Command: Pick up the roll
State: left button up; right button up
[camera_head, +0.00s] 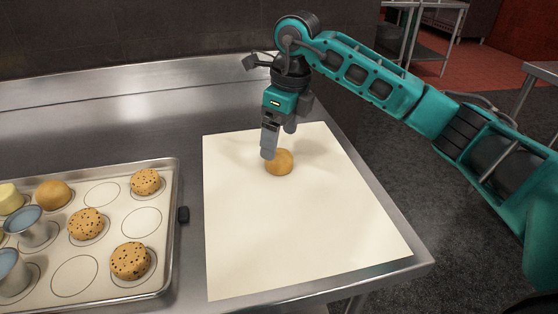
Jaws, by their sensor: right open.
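A round golden-brown roll (281,163) lies on a white sheet (300,230) on the steel counter. My right gripper (271,152) points down at the roll's upper left side in the head view. One finger shows in front of the roll's left edge and partly covers it; the other finger is mostly hidden. The gripper is open, and I cannot tell whether a finger touches the roll. My left gripper is not in view.
A metal baking tray (170,225) at the left has marked circles, several seeded rolls (130,260), a plain roll (53,194) and small metal cups (25,224). The sheet's front is clear.

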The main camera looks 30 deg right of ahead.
aim_at(281, 152)
jog(key=shift+w+f, duration=0.1)
jog(key=shift+f, duration=2.7)
jog(key=shift+c, duration=0.2)
jog(key=c, duration=1.1)
